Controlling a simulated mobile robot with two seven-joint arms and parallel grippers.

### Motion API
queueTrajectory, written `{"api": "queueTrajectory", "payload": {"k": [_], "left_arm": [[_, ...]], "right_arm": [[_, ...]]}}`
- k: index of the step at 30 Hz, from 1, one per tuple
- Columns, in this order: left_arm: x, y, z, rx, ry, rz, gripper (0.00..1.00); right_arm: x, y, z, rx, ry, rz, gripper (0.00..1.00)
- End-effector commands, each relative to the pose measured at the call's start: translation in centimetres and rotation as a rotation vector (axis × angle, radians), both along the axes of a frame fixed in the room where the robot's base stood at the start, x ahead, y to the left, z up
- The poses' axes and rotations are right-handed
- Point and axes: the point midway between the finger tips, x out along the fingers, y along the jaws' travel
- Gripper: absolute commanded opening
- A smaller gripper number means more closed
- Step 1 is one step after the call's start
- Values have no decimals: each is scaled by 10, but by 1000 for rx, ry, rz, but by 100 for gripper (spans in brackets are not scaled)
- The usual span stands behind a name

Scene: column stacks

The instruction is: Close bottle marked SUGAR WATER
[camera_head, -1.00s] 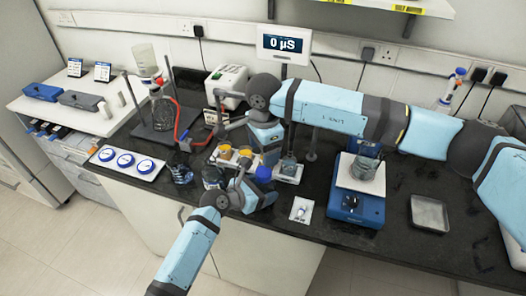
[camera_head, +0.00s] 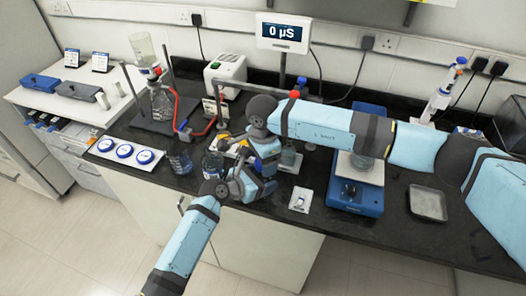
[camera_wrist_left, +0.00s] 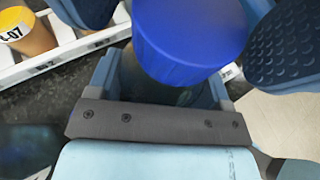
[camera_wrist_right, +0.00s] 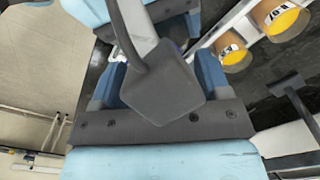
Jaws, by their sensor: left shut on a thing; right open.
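A blue screw cap (camera_wrist_left: 190,35) shows large in the left wrist view, with a dark see-through bottle body (camera_wrist_left: 188,95) partly visible below it. No SUGAR WATER marking is readable. My left gripper (camera_head: 262,183) is shut on this blue-capped bottle above the front of the bench. My right gripper (camera_head: 262,150) is open, close above the left one. In the right wrist view a dark grey part blocks the space between the fingers.
Jars with orange tops (camera_wrist_right: 284,18) stand close to the grippers. A glass bottle (camera_head: 212,163) and a flask (camera_head: 180,163) stand left of them. A blue balance (camera_head: 355,197) and a metal tray (camera_head: 428,202) are to the right. A white panel with blue discs (camera_head: 124,152) lies left.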

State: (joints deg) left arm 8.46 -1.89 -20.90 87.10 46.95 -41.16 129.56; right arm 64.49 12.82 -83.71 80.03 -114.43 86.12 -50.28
Motion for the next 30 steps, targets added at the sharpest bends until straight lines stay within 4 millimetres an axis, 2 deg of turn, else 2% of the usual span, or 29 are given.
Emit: {"api": "queueTrajectory", "payload": {"k": [8, 15, 17, 18, 21, 30], "left_arm": [[0, 0, 1, -1, -1, 0, 6], [0, 0, 1, -1, -1, 0, 6], [0, 0, 1, -1, -1, 0, 6], [0, 0, 1, -1, -1, 0, 6], [0, 0, 1, -1, -1, 0, 6], [0, 0, 1, -1, -1, 0, 6]], "right_arm": [[0, 0, -1, 0, 0, 0, 70], [0, 0, -1, 0, 0, 0, 20], [0, 0, -1, 0, 0, 0, 20], [0, 0, -1, 0, 0, 0, 51], [0, 0, -1, 0, 0, 0, 74], [0, 0, 1, 0, -1, 0, 74]]}}
